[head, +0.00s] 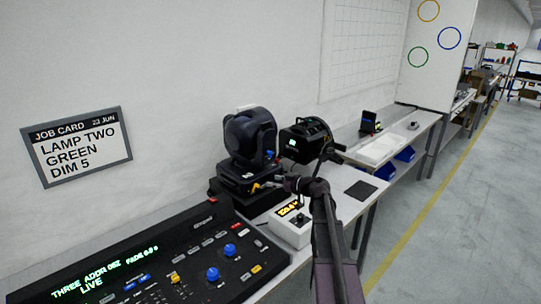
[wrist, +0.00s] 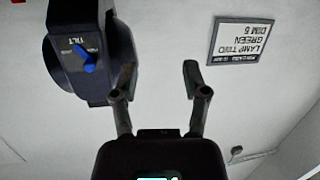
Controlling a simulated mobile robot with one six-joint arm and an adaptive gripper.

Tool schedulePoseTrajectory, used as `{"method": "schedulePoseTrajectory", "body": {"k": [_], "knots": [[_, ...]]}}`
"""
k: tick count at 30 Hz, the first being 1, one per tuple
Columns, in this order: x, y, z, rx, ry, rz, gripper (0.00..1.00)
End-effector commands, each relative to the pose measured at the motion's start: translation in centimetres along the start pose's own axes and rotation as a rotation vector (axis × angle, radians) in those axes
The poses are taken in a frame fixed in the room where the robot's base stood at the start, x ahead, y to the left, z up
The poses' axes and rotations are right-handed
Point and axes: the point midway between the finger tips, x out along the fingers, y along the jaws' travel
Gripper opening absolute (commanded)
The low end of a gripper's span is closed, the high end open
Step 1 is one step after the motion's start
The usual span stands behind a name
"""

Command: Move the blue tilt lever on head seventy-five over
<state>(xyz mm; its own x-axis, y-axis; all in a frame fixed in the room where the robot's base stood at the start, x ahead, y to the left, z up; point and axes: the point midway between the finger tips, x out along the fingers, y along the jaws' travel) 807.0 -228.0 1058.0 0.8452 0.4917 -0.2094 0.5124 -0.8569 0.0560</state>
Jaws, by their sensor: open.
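A black moving-head lamp (head: 250,140) stands on its base on the bench, left of my arm. Its blue tilt lever (head: 269,154) is a small spot on its side. The wrist view is upside down and shows the blue lever (wrist: 84,55) on a dark round housing beside a TILT label, slanted across its pivot. My gripper (wrist: 158,76) is open and empty, with both fingers apart; the lever is left of them and not between them. I cannot read a head number.
A yellow lever (head: 256,186) shows on the lamp base. A lighting console (head: 150,265) is in front, with a small white box (head: 290,224) with a lit display beside it. A job card (head: 82,146) hangs on the wall.

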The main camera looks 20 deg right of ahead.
Motion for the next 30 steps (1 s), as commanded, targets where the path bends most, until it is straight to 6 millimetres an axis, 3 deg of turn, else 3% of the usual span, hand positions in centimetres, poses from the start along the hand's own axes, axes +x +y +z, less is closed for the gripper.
{"method": "schedulePoseTrajectory", "body": {"k": [1,3,9,22,30], "knots": [[-0.7,2.7,-0.6,-0.026,0.045,0.043,0.59],[-1.8,5.1,-1.3,-0.062,0.097,0.093,0.59],[-3.9,9.0,-2.3,-0.122,0.175,0.187,0.59],[-4.2,9.4,-2.5,-0.133,0.186,0.201,0.59],[-3.1,9.6,-2.7,-0.133,0.186,0.198,0.59]]}}
